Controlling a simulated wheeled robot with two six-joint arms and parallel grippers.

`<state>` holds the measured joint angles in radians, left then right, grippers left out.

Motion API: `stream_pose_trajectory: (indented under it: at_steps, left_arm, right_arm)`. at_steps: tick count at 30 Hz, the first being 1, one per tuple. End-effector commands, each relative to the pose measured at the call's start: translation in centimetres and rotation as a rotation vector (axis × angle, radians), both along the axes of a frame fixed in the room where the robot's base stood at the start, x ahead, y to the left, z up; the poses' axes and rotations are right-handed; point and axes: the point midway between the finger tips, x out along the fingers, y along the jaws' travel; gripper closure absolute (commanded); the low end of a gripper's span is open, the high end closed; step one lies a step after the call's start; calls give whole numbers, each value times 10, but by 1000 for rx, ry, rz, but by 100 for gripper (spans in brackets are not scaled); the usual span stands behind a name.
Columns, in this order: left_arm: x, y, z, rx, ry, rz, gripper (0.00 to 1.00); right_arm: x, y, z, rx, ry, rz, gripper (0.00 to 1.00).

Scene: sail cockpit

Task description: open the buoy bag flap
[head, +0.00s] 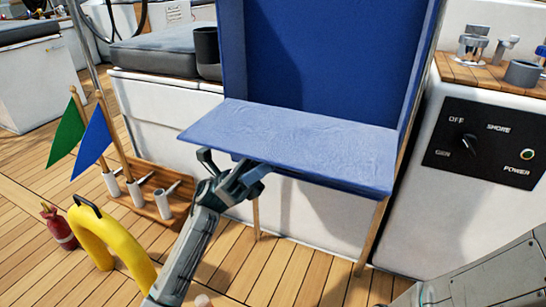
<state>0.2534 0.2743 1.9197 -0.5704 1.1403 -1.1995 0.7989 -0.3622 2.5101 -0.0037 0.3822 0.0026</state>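The blue buoy bag (320,50) stands upright on thin wooden legs in the middle of the head view. Its lighter blue flap (300,143) is folded down and juts out toward me, roughly level, so the dark blue inside shows above it. My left gripper (231,165) is at the flap's front edge, left of its middle, with its fingers apart and nothing seen between them. I cannot tell whether it touches the flap. A grey link of my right arm shows at the bottom right, and its gripper is out of view.
A wooden rack (150,205) with white tubes holds a green flag (67,135) and a blue flag (92,143) at left. A yellow ring (112,240) and red extinguisher (58,228) stand nearby. A switch panel (484,143) is at right. Deck below the flap is clear.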

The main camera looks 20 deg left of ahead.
Motion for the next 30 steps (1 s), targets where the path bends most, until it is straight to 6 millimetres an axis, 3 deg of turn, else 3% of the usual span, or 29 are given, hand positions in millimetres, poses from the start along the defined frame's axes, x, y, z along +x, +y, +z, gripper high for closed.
stream_pose_trajectory:
  at_steps: [12,24,25,30]
  left_arm:
    - [4,55,-54,1,4,1,69]
    - [4,63,-63,-1,1,1,69]
    - [4,63,-63,-1,1,1,71]
    - [6,65,-63,-18,61,-55,100]
  right_arm:
    - [-3,0,12,3,-17,-3,64]
    - [-3,0,13,5,-21,-4,64]
    - [-3,0,13,5,-21,-4,64]
    - [1,0,12,-3,-5,-17,64]
